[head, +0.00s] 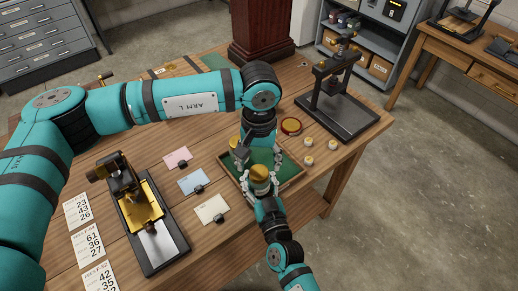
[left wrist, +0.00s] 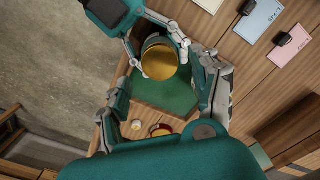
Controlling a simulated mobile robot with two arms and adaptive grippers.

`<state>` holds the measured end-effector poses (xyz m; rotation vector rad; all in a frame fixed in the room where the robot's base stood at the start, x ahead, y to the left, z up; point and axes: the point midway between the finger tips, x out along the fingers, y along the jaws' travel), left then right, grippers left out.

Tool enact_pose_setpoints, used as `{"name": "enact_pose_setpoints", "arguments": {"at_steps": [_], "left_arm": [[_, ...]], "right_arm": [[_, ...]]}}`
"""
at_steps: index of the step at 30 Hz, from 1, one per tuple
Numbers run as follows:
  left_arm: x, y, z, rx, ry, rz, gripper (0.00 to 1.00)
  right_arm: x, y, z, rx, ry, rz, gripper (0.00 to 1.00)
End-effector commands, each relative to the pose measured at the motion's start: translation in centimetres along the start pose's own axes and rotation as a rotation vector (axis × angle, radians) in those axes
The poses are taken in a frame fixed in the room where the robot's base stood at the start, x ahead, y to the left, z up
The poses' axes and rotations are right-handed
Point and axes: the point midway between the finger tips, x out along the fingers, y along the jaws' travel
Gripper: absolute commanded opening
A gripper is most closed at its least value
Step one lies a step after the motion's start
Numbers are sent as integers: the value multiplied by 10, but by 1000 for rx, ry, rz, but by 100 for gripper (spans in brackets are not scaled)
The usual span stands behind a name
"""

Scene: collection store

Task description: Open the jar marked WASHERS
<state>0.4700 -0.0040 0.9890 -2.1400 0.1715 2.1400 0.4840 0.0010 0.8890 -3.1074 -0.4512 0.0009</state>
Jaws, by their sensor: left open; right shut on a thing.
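A jar with a gold lid (head: 259,172) stands upright over the green-lined tray (head: 297,183); no WASHERS marking is readable on it. The lid also shows from above in the left wrist view (left wrist: 159,62). My right gripper (head: 260,187) is shut on the jar's body from the front side. My left gripper (head: 258,158) points down, open, just above and behind the lid. In the left wrist view its fingers (left wrist: 165,105) are spread wide and apart from the lid. The jar's lower part is mostly hidden by my right gripper.
A round red-rimmed amber dish (head: 291,126) and several small gold-topped pieces (head: 308,142) lie right of the tray. A black press (head: 340,95) stands behind them. Coloured cards (head: 192,183) and a brass-and-black device (head: 142,210) are at left.

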Motion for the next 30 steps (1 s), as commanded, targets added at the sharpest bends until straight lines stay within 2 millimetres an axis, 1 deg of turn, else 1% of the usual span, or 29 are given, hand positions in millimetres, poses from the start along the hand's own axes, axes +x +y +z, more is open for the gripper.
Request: {"name": "enact_pose_setpoints", "arguments": {"at_steps": [1, 3, 7, 11, 18, 30], "left_arm": [[9, 0, 1, -1, -2, -1, 64], [18, 0, 0, -1, -2, 0, 64], [30, 0, 0, -1, -1, 0, 64], [35, 0, 0, -1, 1, 0, 64], [36, 0, 0, -1, 1, 0, 64], [35, 0, 0, -2, 1, -1, 12]], "right_arm": [[0, 0, 0, 0, -1, 0, 0], [0, 0, 0, 0, -1, 0, 0], [0, 0, 0, 0, -1, 0, 0], [0, 0, 0, 0, -1, 0, 0], [0, 0, 0, 0, -1, 0, 0], [0, 0, 0, 0, -1, 0, 0]]}}
